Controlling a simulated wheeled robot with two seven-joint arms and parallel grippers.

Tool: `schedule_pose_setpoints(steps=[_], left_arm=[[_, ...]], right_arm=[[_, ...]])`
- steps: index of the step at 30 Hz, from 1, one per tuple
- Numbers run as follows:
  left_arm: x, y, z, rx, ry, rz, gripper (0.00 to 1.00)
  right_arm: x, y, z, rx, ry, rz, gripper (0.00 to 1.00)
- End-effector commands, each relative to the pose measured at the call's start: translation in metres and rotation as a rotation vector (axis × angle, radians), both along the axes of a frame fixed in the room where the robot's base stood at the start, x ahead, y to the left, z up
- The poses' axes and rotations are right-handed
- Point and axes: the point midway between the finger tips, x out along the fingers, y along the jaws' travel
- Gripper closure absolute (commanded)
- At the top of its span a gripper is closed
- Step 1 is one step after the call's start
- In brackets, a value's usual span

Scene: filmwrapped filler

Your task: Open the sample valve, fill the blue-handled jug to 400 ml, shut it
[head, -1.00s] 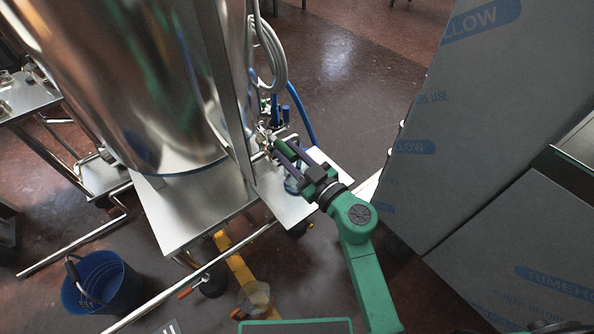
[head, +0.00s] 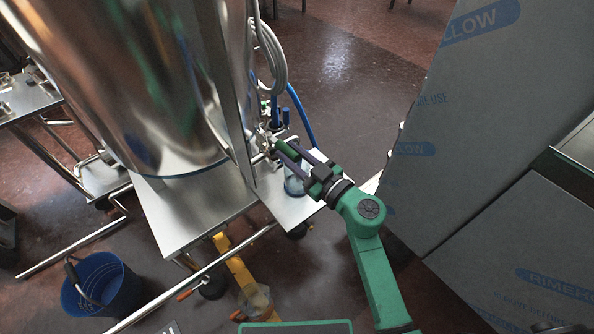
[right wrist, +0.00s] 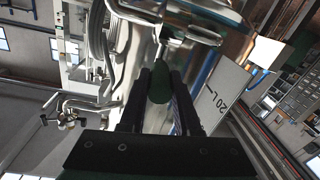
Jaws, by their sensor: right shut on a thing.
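My right gripper (head: 284,150) is shut on the green valve handle (head: 288,147) at the foot of the steel tank. In the right wrist view the dark green handle (right wrist: 160,87) sits between the two fingers (right wrist: 160,92). A clear jug (head: 294,184) stands on the steel shelf (head: 285,206) below the gripper, partly hidden by the fingers and arm. Its handle and any liquid level cannot be made out. My left gripper is not in view.
The large steel tank (head: 130,80) fills the upper left. Film-covered panels (head: 460,130) stand close on the right. A blue bucket (head: 103,287) and a clear container (head: 256,300) are at the lower left and bottom. A blue hose (head: 303,115) runs behind the valve.

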Motion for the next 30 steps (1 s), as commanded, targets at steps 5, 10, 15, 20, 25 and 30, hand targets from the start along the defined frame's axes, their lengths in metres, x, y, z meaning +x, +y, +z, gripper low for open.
schedule_pose_setpoints(steps=[5,10,15,20,25,30], left_arm=[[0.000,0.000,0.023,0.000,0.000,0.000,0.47],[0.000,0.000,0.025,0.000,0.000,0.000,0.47],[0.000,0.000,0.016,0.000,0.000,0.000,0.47],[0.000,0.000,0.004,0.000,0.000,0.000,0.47],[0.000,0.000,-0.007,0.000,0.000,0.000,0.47],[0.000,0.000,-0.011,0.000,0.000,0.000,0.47]], right_arm=[[0.007,-0.008,0.005,-0.007,0.001,0.115,1.00],[0.017,-0.015,0.001,-0.008,-0.002,0.251,1.00],[0.026,-0.021,-0.002,-0.007,-0.003,0.382,1.00],[0.034,-0.024,-0.002,-0.005,-0.004,0.486,1.00],[0.039,-0.026,-0.002,-0.003,-0.003,0.563,1.00],[0.042,-0.026,0.000,-0.002,-0.003,0.604,1.00]])
